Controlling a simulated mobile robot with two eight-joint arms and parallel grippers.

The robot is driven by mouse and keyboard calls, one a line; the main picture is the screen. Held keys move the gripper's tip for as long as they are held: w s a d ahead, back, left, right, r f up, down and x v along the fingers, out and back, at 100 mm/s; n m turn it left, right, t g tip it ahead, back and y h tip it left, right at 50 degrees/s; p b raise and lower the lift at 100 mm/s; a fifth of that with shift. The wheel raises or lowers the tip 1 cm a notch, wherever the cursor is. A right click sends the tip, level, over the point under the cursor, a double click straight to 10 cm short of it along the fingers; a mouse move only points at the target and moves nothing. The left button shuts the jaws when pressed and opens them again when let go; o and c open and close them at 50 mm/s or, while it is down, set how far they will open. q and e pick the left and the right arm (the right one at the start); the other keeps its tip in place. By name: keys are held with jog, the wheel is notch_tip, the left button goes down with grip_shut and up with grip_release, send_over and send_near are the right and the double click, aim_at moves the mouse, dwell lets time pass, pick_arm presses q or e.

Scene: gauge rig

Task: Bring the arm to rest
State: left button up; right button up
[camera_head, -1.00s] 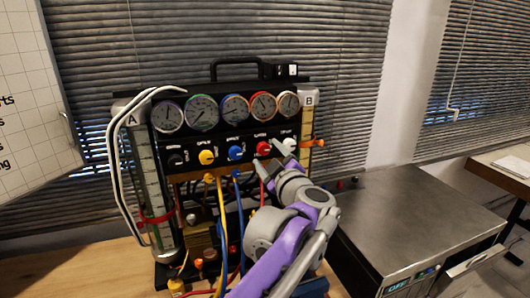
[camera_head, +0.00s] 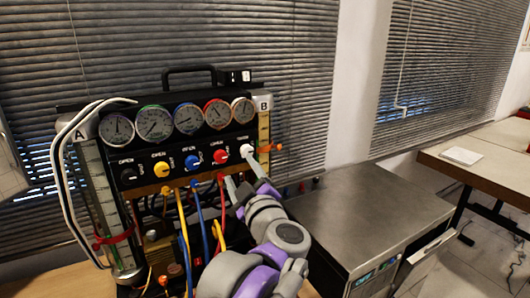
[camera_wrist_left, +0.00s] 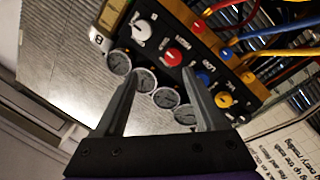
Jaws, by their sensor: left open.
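My left gripper (camera_head: 240,170) is open and empty. Its two fingers point up at the gauge rig, just below the red knob (camera_head: 221,156) and the white knob (camera_head: 247,151); whether a fingertip touches a knob I cannot tell. In the left wrist view the open fingers (camera_wrist_left: 166,72) stand apart with nothing between them but the panel behind. The white knob (camera_wrist_left: 142,30) and red knob (camera_wrist_left: 173,57) show beyond the fingertips. My right gripper is not in view.
The rig's black gauge panel (camera_head: 140,148) stands on a wooden bench before the blinds. Yellow (camera_head: 183,230) and blue (camera_head: 199,222) hoses hang close left of my arm. A steel-topped unit (camera_head: 350,205) is at right. A table (camera_head: 480,165) stands farther right.

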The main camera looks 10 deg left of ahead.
pick_arm(q)
jog(key=s+d+f+m+g+h+p, duration=0.15)
jog(key=s+d+f+m+h, duration=0.25)
jog(key=s+f+m+h, duration=0.6)
jog(key=s+a+f+m+g+p, duration=0.1)
jog(key=s+a+f+m+g, duration=0.1)
jog(key=s+a+f+g, duration=0.3)
jog(key=s+a+f+m+g+y, duration=0.1)
jog(key=s+a+f+g, duration=0.3)
jog(key=s+f, duration=0.8)
notch_tip(320, 180, down, 7)
jog(key=shift+s+a+r+m+g+y+p, duration=0.25)
jog(key=shift+s+a+m+g+p, duration=0.2)
jog(key=shift+a, duration=0.4)
